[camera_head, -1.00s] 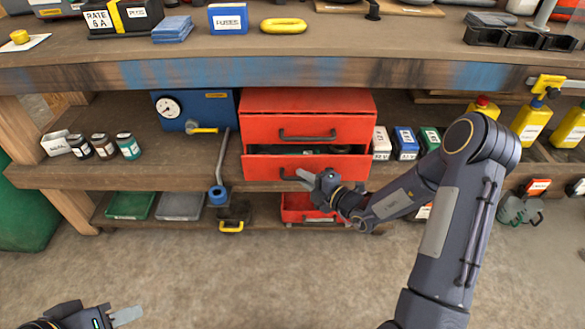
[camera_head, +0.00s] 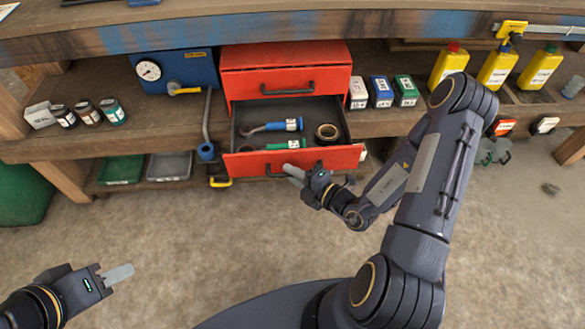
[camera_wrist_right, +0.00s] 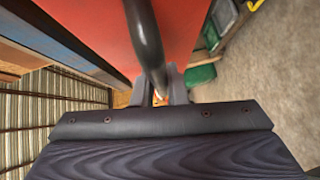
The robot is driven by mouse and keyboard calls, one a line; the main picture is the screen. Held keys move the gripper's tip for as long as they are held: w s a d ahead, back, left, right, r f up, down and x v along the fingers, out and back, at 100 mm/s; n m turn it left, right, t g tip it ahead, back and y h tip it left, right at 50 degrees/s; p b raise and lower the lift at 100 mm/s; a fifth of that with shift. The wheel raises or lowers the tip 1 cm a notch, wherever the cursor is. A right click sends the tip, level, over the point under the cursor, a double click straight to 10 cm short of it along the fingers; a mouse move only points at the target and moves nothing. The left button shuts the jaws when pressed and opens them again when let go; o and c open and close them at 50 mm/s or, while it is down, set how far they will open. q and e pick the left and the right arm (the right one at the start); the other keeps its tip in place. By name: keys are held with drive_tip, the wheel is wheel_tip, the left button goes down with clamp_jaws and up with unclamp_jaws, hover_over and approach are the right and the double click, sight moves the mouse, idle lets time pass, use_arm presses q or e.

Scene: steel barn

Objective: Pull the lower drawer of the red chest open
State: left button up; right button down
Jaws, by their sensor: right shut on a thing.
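The red chest (camera_head: 285,60) stands on the bench's lower shelf, with its upper drawer shut. Its lower drawer (camera_head: 330,160) is pulled well out. Inside lie a blue-handled tool (camera_head: 285,125), a green-handled tool (camera_head: 285,145) and a roll of tape (camera_head: 327,132). My right gripper (camera_head: 296,172) is at the front of the lower drawer, shut on its dark handle (camera_wrist_right: 146,40), which passes between the fingers in the right wrist view. My left gripper (camera_head: 118,274) is low at the left, away from the chest; its jaw gap does not show clearly.
A blue box with a gauge (camera_head: 148,70) and a grey bar with a blue end (camera_head: 207,130) are left of the chest. Small cartons (camera_head: 381,91) and yellow bottles (camera_head: 497,68) are to its right. The floor in front is clear.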

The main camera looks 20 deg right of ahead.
drive_tip(key=c, duration=1.5)
unclamp_jaws()
drive_tip(key=shift+o, duration=0.2)
drive_tip(key=p+v, duration=0.1)
drive_tip(key=v, duration=0.6)
drive_tip(key=shift+s+d+p, duration=0.15)
drive_tip(key=shift+s+p, duration=0.2)
drive_tip(key=shift+r, duration=0.1)
